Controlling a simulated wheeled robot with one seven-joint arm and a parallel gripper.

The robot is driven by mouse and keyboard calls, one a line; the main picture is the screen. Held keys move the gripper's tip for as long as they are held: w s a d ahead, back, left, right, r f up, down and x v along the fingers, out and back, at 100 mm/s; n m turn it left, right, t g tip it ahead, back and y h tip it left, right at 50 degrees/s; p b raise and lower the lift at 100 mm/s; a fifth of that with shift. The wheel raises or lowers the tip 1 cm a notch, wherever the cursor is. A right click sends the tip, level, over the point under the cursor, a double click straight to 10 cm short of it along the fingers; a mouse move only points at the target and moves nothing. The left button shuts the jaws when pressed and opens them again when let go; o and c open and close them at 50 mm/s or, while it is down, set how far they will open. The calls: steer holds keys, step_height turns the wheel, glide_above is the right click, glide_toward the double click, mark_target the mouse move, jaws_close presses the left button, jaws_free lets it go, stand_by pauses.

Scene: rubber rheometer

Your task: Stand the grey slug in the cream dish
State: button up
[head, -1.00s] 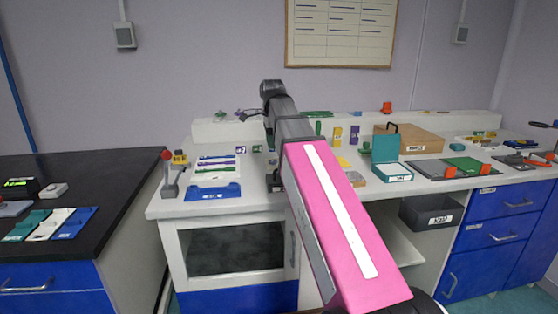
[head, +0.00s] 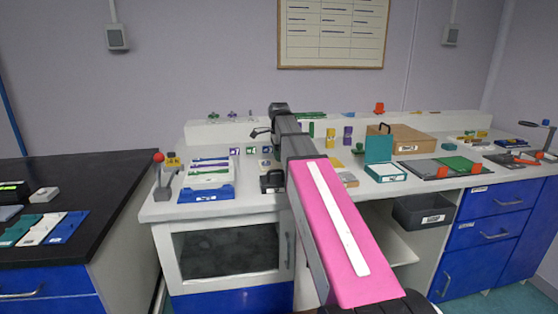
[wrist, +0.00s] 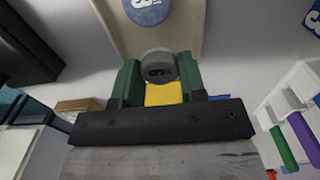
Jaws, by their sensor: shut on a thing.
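The grey slug (wrist: 158,66) shows in the wrist view as a short dark grey cylinder with a mark on its end face. My gripper (wrist: 159,78) is shut on it, with a green finger on either side. A cream piece (wrist: 190,25) with a raised left edge lies beyond the slug; I cannot tell if it is the cream dish. A blue marked disc (wrist: 147,11) is on it. In the head view my gripper (head: 259,133) is small and dark above the bench; the slug cannot be made out there.
A yellow block (wrist: 163,94) shows between the fingers. In the head view a blue tray (head: 206,193) lies left on the bench, with a red-topped stand (head: 160,178) beside it. A teal box (head: 383,170) and a wooden box (head: 402,139) stand to the right.

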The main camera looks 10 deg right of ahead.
steer(key=shift+f, duration=1)
steer(key=shift+f, duration=0.1)
steer(key=o, duration=0.6)
step_height(320, 180, up, 12)
steer(key=shift+r, duration=0.15)
